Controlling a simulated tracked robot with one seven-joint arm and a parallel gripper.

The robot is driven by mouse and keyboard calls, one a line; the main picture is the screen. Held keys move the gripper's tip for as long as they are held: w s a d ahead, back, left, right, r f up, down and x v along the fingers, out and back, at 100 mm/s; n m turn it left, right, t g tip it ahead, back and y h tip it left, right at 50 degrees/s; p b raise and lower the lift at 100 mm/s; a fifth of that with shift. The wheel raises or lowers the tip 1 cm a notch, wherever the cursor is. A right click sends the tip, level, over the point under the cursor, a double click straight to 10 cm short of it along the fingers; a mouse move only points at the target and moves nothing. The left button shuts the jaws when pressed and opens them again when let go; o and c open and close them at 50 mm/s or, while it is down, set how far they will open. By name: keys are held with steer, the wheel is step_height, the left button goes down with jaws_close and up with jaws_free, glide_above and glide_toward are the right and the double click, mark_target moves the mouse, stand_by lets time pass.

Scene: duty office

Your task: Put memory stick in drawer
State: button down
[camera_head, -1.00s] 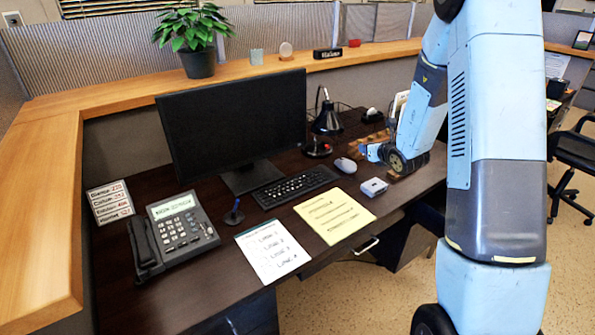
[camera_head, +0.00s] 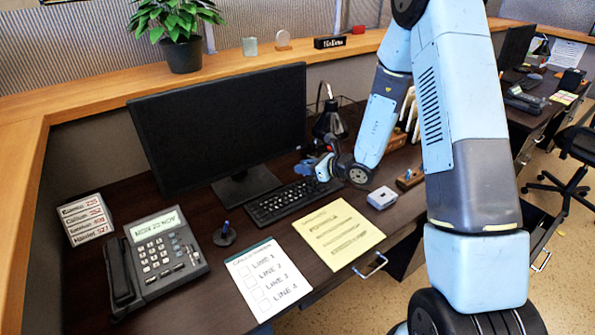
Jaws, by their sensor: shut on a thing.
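My gripper (camera_head: 308,168) is just above the desk, beyond the right end of the keyboard and in front of the lamp. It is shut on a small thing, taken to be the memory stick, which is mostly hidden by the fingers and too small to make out. A drawer handle (camera_head: 371,265) shows under the desk's front edge, below the yellow sheet. I cannot tell whether that drawer is open. Another handle (camera_head: 541,262) shows at the right, partly behind my arm.
A chair (camera_head: 575,150) stands at the right.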

glide_above(281, 173)
steer(key=s+d, duration=0.2)
steer(key=f, duration=0.6)
steer(key=shift+s+a, duration=0.1)
steer(key=shift+a, duration=0.1)
steer(key=shift+w+a+f, duration=0.35)
steer(key=shift+w+f, duration=0.2)
steer(key=shift+w+a+f, duration=0.35)
steer(key=shift+w+f, duration=0.2)
steer(key=c, duration=1)
jaws_free()
steer(key=shift+s+a, duration=0.1)
steer(key=shift+r, duration=0.1)
